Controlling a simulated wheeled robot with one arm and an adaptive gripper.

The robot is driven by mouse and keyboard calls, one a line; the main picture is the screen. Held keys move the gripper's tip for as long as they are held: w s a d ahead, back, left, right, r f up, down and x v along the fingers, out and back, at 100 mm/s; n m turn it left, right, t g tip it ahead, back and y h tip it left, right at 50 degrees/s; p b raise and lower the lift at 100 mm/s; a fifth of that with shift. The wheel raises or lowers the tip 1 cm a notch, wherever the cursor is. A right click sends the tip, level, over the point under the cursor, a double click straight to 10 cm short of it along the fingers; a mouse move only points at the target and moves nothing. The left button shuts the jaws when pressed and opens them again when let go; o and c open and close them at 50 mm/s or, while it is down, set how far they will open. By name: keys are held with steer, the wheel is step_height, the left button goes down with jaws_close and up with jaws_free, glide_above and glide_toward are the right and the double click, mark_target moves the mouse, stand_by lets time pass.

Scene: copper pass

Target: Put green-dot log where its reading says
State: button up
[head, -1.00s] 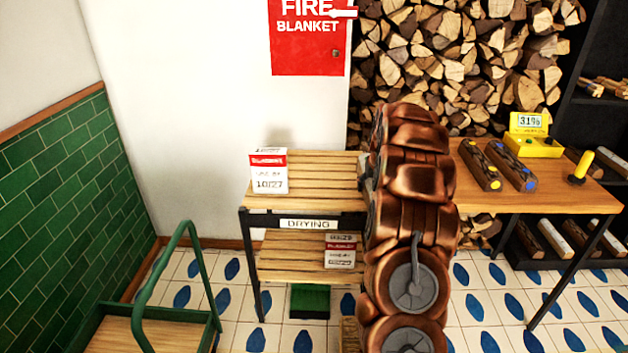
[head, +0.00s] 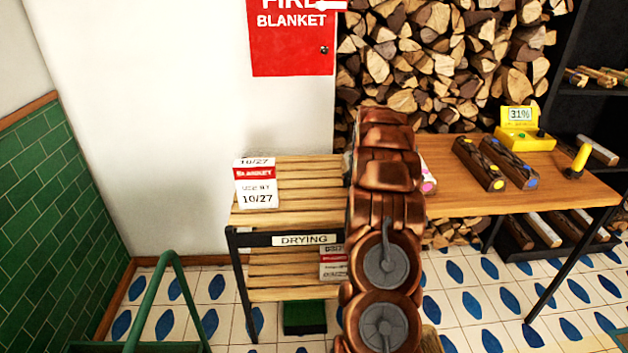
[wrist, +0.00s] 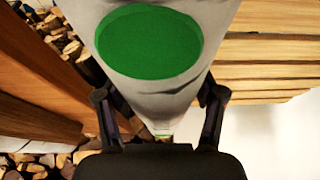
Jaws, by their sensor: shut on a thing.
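The green-dot log (wrist: 165,85) fills the upper middle of the wrist view, pale-barked with a large green dot on its near end. My gripper (wrist: 160,115) is shut on it, with a dark finger at each side. In the head view my copper arm hides the gripper and the held log. The yellow meter (head: 522,135) on the wooden table reads 31%. The slatted rack labelled DRYING (head: 303,240) stands left of my arm. Its slats also show at the right of the wrist view (wrist: 265,65).
Yellow-dot (head: 478,165) and blue-dot (head: 508,163) logs lie on the table (head: 450,190), with a pink-dot log (head: 428,180) partly behind my arm. White-and-red boxes stand on the rack's upper (head: 256,183) and lower (head: 333,262) shelves. A green cart (head: 165,270) is at the front left.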

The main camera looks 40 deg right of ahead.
steer(key=p, duration=0.2)
glide_above(326, 184)
steer(key=s, duration=0.2)
steer(key=shift+s+a+f, duration=0.1)
steer(key=shift+f, duration=0.45)
steer(key=shift+w+r, duration=0.1)
steer(key=shift+w, duration=0.4)
steer(key=shift+w+a, duration=0.1)
steer(key=shift+w, duration=0.05)
steer(key=shift+w+a, duration=0.1)
steer(key=shift+w, duration=0.05)
steer(key=shift+f, duration=1.8)
steer(key=shift+f, duration=0.15)
steer(key=o, duration=1.8)
